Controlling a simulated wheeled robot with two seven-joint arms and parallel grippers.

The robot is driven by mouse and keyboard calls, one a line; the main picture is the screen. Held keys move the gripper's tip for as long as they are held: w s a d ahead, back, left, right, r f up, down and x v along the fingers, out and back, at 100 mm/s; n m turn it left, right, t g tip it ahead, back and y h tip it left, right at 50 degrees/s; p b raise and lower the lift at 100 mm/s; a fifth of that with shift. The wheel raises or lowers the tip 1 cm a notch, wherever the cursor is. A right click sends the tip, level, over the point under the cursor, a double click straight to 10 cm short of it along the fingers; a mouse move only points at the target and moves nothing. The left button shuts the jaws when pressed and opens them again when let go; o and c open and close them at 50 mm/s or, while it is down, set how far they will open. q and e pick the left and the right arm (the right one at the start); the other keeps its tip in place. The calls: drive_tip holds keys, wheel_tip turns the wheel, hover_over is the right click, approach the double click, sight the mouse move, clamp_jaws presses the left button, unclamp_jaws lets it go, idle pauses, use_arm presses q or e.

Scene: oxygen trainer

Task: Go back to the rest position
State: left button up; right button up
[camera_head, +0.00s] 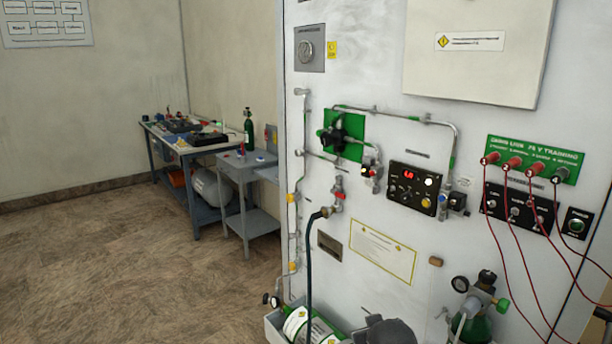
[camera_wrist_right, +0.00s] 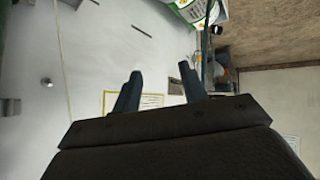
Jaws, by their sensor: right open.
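My right gripper (camera_wrist_right: 163,80) shows in the right wrist view with its two dark fingers apart and nothing between them. Behind the fingers is the white trainer panel (camera_wrist_right: 85,45), with a yellow-bordered label (camera_wrist_right: 150,101) partly hidden by a finger. In the head view a dark grey shape at the bottom edge may be part of my right arm; I cannot tell. My left gripper is not in view. The white panel (camera_head: 380,75) in the head view carries a green valve plate (camera_head: 352,125), a black display box (camera_head: 413,188) and red-knobbed sockets (camera_head: 513,164).
A green and white cylinder (camera_head: 308,327) lies at the panel's foot, with a dark hose (camera_head: 309,265) above it. A green cylinder with a gauge (camera_head: 473,328) stands at bottom right. Red wires (camera_head: 520,240) hang at right. Workbenches (camera_head: 210,148) stand back left. The left floor (camera_head: 110,260) is clear.

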drive_tip(key=s+f+g, duration=0.4)
drive_tip(key=s+f, duration=0.9)
drive_tip(key=s, duration=0.4)
drive_tip(key=s+f+g+y, duration=0.1)
drive_tip(key=s+f+g, duration=0.3)
drive_tip(key=s+f, duration=1)
drive_tip(key=s, duration=0.3)
drive_tip(key=shift+d+f+m+y, duration=0.15)
drive_tip(key=shift+m+y, duration=0.15)
